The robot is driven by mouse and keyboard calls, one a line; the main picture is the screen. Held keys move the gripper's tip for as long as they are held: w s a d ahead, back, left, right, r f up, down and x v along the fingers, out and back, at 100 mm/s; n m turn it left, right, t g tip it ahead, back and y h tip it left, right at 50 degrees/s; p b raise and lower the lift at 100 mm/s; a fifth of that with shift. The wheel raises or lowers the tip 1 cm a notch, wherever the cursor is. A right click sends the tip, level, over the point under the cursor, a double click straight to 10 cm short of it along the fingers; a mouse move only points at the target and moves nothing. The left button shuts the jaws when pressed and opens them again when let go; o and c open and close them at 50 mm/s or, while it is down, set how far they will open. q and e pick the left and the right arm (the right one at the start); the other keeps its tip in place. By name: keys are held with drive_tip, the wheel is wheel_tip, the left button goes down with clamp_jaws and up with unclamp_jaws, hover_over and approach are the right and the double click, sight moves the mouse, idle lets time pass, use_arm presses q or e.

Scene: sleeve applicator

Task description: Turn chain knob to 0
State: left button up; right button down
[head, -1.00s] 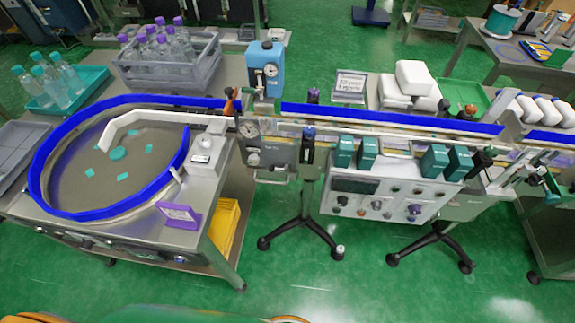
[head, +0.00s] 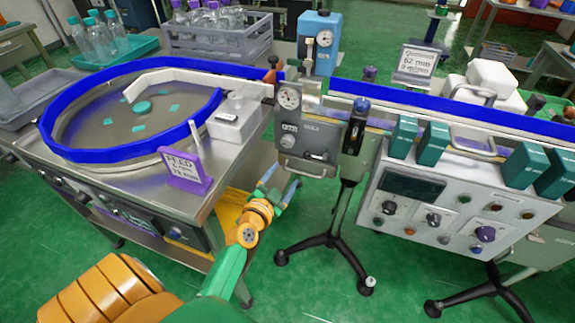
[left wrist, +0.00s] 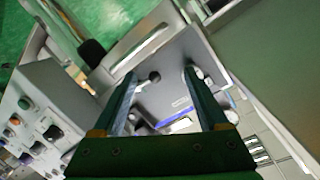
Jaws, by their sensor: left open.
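A grey machine box (head: 305,140) below the blue-railed conveyor carries a gauge and a dark knob (head: 288,141). I cannot read which is the chain knob or where any pointer stands. My left gripper (head: 282,180) is open and empty, just below the grey box. In the left wrist view its green fingers (left wrist: 160,73) stand apart before a grey panel, with a small dark knob (left wrist: 154,76) seen between them; contact is not visible. My right gripper is out of view.
A round table with a blue rim (head: 110,155) and a purple sign (head: 187,172) stand left of my arm. A black-legged stand (head: 335,235) is close to its right. Green boxes (head: 433,143) sit above the panel. The green floor ahead is mostly clear.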

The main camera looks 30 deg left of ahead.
sight(286, 144)
use_arm(q)
drive_tip(key=shift+t+y, duration=0.6)
drive_tip(key=shift+t, duration=0.3)
drive_tip(key=w+a+r, duration=0.1)
drive_tip(key=w, duration=0.1)
drive_tip(key=w+a+r+b, duration=0.1)
drive_tip(key=w, duration=0.2)
drive_tip(key=w+a+r, duration=0.2)
drive_tip(key=shift+w+r+b, duration=0.1)
drive_tip(key=shift+w+b, duration=0.1)
drive_tip(key=shift+b, duration=0.2)
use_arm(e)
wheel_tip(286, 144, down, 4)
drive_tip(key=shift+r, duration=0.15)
use_arm(q)
clamp_jaws()
